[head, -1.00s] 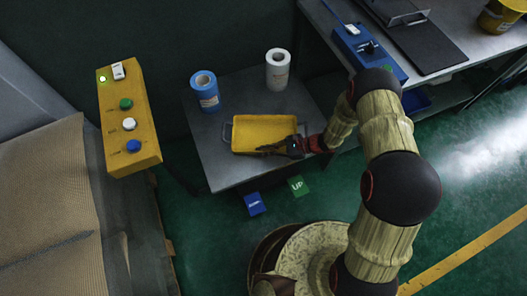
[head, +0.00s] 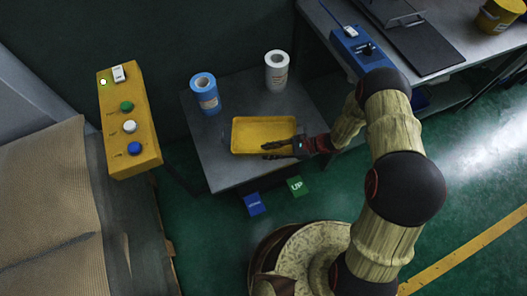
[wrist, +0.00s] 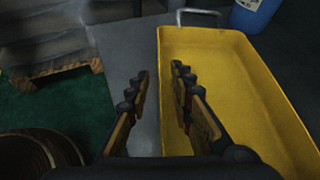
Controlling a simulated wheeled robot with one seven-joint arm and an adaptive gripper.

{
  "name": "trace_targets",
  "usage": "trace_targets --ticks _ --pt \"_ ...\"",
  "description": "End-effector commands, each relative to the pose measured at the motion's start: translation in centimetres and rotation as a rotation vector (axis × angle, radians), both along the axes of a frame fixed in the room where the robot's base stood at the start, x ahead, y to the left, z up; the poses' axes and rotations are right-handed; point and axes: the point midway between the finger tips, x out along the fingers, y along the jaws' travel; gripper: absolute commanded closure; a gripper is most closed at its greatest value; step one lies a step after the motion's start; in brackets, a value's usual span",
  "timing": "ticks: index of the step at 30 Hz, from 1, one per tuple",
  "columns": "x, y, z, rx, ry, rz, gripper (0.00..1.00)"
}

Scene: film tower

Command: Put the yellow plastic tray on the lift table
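The yellow plastic tray (head: 262,125) lies flat and empty on a low grey metal table (head: 222,168), which has UP and DOWN pads at its front. In the wrist view the tray (wrist: 222,60) fills the right side, with a metal handle at its far end. My gripper (head: 266,150) is at the tray's near long side, towards its right end. In the wrist view its two fingers (wrist: 160,82) are apart, with the tray's left rim showing in the gap. I cannot tell whether they reach down around that rim. Nothing is gripped.
A blue roll (head: 204,94) and a white roll (head: 277,70) stand behind the tray. A yellow button box (head: 128,120) is at left, beside stacked sacks (head: 45,220). A workbench (head: 465,55) is at right. The green UP pad (head: 297,187) and blue DOWN pad (head: 254,203) lie in front.

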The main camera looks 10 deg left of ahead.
Motion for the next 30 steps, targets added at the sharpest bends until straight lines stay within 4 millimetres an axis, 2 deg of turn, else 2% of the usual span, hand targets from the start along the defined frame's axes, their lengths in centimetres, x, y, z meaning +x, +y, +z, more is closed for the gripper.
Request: trace_targets --ticks 1,6,12,16,23,26,29,30 --pt "0.3 -1.1 0.9 0.001 0.0 -0.005 0.77" --pt "0.6 -4.3 2.4 0.0 -0.001 -0.004 0.77" --pt "0.7 -7.0 3.6 0.0 -0.001 -0.002 0.77" --pt "0.8 -7.9 3.9 0.0 0.0 -0.001 0.77" --pt "0.9 -8.2 4.2 -0.002 -0.004 0.004 0.77" --pt "1.4 -8.4 5.7 -0.016 -0.034 0.03 0.77" --pt "2.1 -8.8 9.0 -0.052 -0.1 0.095 0.77" --pt "2.3 -9.1 10.8 -0.072 -0.135 0.128 0.77"
